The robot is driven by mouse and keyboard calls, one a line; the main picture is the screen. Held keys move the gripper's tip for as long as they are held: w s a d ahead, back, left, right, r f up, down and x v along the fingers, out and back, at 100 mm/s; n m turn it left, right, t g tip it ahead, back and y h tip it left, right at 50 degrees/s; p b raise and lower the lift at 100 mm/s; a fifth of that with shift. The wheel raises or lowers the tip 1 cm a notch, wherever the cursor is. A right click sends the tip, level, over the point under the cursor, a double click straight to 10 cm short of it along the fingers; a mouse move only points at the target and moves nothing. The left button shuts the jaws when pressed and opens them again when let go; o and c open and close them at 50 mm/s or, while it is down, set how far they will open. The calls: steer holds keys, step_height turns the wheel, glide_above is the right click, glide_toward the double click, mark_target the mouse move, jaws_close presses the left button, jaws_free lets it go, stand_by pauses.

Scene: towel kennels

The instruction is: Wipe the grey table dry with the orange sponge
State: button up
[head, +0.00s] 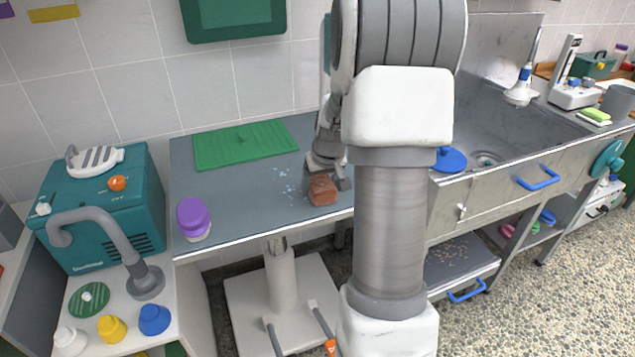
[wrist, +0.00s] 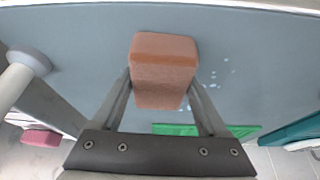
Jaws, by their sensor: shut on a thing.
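The grey table (head: 232,187) stands against the tiled wall. The orange sponge (head: 322,190) is at the table's right part, near its front edge. My gripper (head: 326,177) is shut on the sponge from above; I cannot tell whether the sponge touches the table top. In the wrist view the sponge (wrist: 163,68) sits between the two fingers of my gripper (wrist: 163,92). Water drops (head: 286,184) lie on the table just left of the sponge, and some show in the wrist view (wrist: 222,72). My arm hides the table's right end.
A green ribbed mat (head: 215,148) lies at the back of the table. A purple-lidded jar (head: 193,217) stands at the front left corner. A teal machine (head: 130,215) is left of the table, and a steel sink (head: 520,135) is to the right.

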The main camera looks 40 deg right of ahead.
mark_target(317, 191)
steer(key=shift+s+a+f+b, duration=0.1)
steer(key=shift+s+a+b, duration=0.1)
steer(key=shift+s, duration=0.45)
steer(key=shift+s+a+f+b, duration=0.1)
steer(key=shift+s+b, duration=0.1)
steer(key=shift+s, duration=0.4)
steer(key=shift+w+a+r, duration=0.15)
steer(key=shift+w+a, duration=0.05)
steer(key=shift+a, duration=0.8)
steer(key=shift+w+d+r+p, duration=0.1)
steer(key=shift+w+d+p, duration=0.15)
steer(key=shift+w, duration=0.7)
steer(key=shift+w+d+p, duration=0.15)
steer(key=shift+w+p, duration=0.05)
steer(key=shift+w, duration=0.7)
